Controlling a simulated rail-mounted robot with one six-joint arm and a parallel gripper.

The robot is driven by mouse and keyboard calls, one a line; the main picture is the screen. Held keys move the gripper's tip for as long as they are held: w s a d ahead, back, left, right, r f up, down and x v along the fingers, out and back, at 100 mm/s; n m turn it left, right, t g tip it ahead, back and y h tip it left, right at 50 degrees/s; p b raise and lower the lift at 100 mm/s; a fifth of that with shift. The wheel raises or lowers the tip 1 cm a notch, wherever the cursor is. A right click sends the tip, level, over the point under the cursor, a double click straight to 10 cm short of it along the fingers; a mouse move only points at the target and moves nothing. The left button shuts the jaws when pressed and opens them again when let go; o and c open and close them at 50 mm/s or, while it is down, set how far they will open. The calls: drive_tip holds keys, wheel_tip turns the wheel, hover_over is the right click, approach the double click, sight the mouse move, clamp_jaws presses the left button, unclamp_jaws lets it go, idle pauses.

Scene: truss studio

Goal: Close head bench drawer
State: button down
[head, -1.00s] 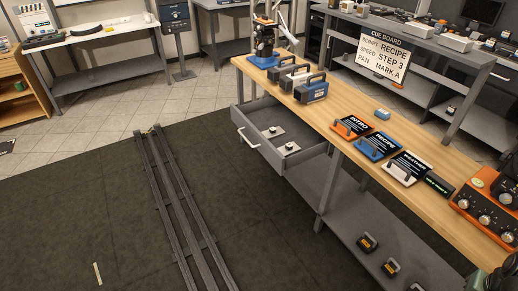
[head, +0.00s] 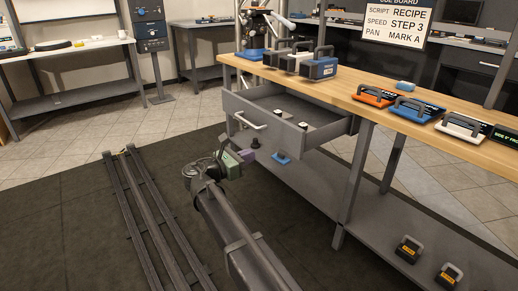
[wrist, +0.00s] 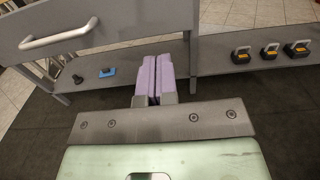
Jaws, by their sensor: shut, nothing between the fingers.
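The head bench drawer (head: 270,137) is pulled out from under the wooden bench top. Its grey front carries a light bar handle (head: 250,121). Two small items (head: 279,113) are in the drawer. In the wrist view the drawer front (wrist: 120,22) fills the upper left, with the handle (wrist: 58,36) to the left of my fingers. My gripper (head: 248,157), with purple fingers, is shut and empty near the drawer front's lower edge. The fingers (wrist: 153,78) also show in the wrist view, right of the handle. I cannot tell whether they touch the drawer.
The bench top (head: 350,84) holds several handled blocks and cue plates. A grey lower shelf (head: 395,220) below carries black weight-like items (head: 408,249) and a small blue item (head: 281,157). Floor rails (head: 150,225) lie to the left. The dark mat in front of the bench is largely clear.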

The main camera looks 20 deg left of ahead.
sight(289, 141)
drive_tip(key=x, duration=1.4)
drive_tip(key=shift+d+f, duration=0.1)
drive_tip(key=shift+d, duration=0.15)
drive_tip(key=shift+w, duration=0.1)
